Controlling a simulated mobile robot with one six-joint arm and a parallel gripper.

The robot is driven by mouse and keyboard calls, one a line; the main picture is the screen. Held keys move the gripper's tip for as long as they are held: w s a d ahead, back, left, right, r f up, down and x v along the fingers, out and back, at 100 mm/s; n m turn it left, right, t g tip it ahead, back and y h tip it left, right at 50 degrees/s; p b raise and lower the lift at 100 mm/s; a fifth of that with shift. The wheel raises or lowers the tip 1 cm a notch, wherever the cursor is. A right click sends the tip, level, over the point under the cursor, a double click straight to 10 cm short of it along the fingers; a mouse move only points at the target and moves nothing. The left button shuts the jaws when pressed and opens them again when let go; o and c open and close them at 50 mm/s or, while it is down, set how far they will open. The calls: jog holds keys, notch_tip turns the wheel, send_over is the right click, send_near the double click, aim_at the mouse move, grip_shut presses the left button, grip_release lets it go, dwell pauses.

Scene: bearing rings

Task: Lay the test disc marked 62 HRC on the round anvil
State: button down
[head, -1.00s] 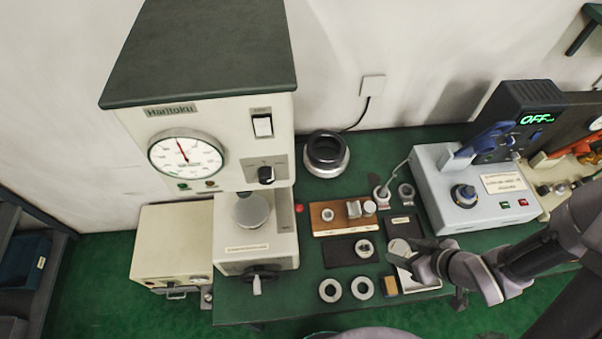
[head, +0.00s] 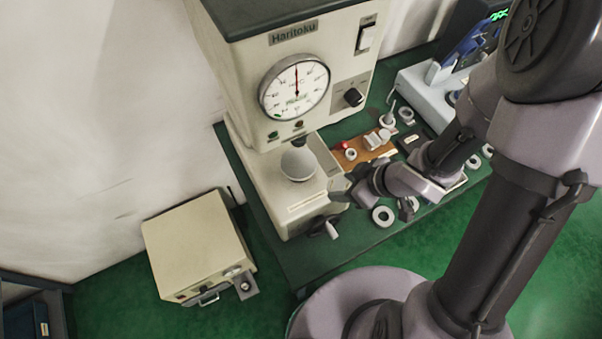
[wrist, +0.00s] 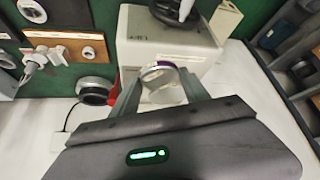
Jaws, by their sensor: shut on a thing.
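The round anvil (head: 298,166) is a pale grey disc-topped support on the cream hardness tester (head: 262,185), below its dial. My gripper (head: 345,187) is just right of the anvil in the head view, over the tester's right edge. In the wrist view my gripper (wrist: 160,84) is shut on a small silvery disc (wrist: 158,67) with a purplish rim, held between the fingertips. Its marking cannot be read. The head view does not clearly show the disc. A pale rounded surface shows behind the fingers in the wrist view; I cannot tell whether it is the anvil.
The tester's dial head (head: 296,88) overhangs behind the anvil. A crank handle (head: 325,227) sticks out at the tester's front. A wooden block with small parts (head: 362,148) and loose rings (head: 383,215) lie to the right. A cream box (head: 198,245) stands at lower left.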

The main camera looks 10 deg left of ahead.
send_near(298, 164)
notch_tip(298, 164, down, 3)
jog(key=shift+w+a+p, duration=0.2)
jog(key=shift+w+a, duration=0.05)
jog(key=shift+a, duration=0.25)
jog(key=shift+w+a+p, duration=0.15)
jog(key=shift+w+a, duration=0.1)
jog(key=shift+a, duration=0.25)
jog(key=b+x, duration=0.1)
jog(key=x, duration=0.1)
jog(key=shift+a+f+b, duration=0.1)
jog(key=shift+f+b, duration=0.2)
jog(key=shift+b, duration=0.05)
jog(key=shift+r, duration=0.25)
jog(key=c, duration=0.6)
grip_release()
jog(key=shift+f, duration=0.2)
jog(key=shift+o, duration=0.2)
jog(key=p+v, duration=0.7)
jog(key=v, duration=0.5)
jog(key=shift+r+p, duration=0.25)
jog(key=shift+p, duration=0.1)
